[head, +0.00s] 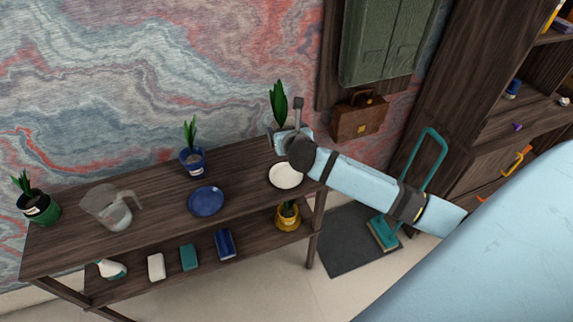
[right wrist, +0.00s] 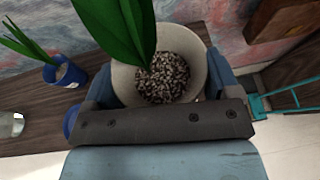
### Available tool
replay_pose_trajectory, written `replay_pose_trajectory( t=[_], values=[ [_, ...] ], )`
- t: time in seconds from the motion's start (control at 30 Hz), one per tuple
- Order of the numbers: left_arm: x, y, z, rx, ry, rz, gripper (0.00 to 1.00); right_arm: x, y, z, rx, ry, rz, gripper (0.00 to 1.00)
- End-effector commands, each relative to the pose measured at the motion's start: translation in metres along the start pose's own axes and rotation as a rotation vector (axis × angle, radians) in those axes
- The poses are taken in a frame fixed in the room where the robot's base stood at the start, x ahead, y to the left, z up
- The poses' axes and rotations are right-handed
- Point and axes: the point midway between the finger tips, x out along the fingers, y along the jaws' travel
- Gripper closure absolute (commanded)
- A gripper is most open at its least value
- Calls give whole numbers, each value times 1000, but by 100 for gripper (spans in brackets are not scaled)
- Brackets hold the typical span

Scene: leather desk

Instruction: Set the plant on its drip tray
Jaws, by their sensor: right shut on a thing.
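A plant with tall green leaves (head: 279,103) is in my right gripper (head: 285,137) at the right end of the shelf top. In the right wrist view its cream pot (right wrist: 202,62), filled with brown and white pebbles, sits between the two fingers, which are shut on it. In the head view the gripper hides most of the pot, and I cannot tell whether its base touches the wood. A white round drip tray (head: 285,177) lies empty on the shelf top, just in front of and below the gripper. My left gripper is not in view.
A blue potted plant (head: 192,161), blue plate (head: 206,201), clear jug (head: 107,208) and green potted plant (head: 38,207) stand leftward on the shelf top (head: 160,205). A yellow potted plant (head: 288,217) is underneath. A brown briefcase (head: 360,115) hangs behind right.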

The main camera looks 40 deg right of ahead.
Motion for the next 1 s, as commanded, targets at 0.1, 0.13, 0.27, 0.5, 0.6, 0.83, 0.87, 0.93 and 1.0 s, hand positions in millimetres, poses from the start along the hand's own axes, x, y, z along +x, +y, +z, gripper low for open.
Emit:
replay_pose_trajectory(
  t=[0.1, 0.13, 0.27, 0.5, 0.6, 0.83, 0.87, 0.93, 1.0],
  values=[
    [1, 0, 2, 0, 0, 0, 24, 12, 0, -31, 1, 3, -1, 60],
    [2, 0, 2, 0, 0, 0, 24, 16, 0, -38, 2, 3, -1, 60],
    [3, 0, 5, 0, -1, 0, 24, 27, 0, -65, 1, 1, -1, 60],
    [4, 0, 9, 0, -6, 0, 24, 36, 0, -85, 0, -3, 0, 60],
    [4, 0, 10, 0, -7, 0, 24, 39, 0, -93, 0, -1, 0, 60],
    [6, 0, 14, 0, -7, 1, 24, 51, 0, -123, 1, 0, 0, 60],
    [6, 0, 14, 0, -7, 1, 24, 52, 0, -124, 1, -1, 1, 60],
    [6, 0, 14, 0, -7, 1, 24, 52, 0, -125, 1, -3, 1, 60],
    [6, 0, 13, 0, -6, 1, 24, 52, 0, -124, 0, -3, 1, 60]
  ],
)
